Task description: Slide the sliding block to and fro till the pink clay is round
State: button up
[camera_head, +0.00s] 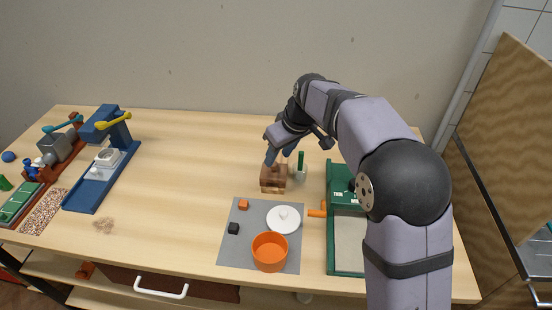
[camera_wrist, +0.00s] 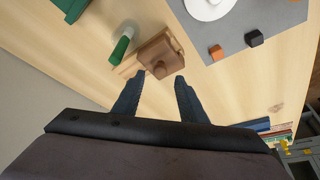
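A brown wooden block (camera_head: 273,185) stands near the middle of the table. In the wrist view the block (camera_wrist: 158,54) has a small knob on it and sits on a lighter wooden base (camera_wrist: 128,65); it looks like the sliding block. No pink clay can be made out in either view. My gripper (camera_head: 271,160) is above and behind the block in the head view. In the wrist view my gripper (camera_wrist: 160,76) is open and empty, with its fingertips just short of the block and the knob roughly between their lines.
A green-handled piece (camera_head: 300,165) stands close beside the block. A grey mat (camera_head: 235,250) in front holds an orange bowl (camera_head: 269,252), a white lid (camera_head: 284,219) and orange and black cubes. A green tray device (camera_head: 332,255) is at right.

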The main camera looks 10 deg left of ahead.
aim_at(276, 166)
jog(key=shift+p+x, duration=0.3)
jog(key=shift+x, duration=1.55)
grip_shut()
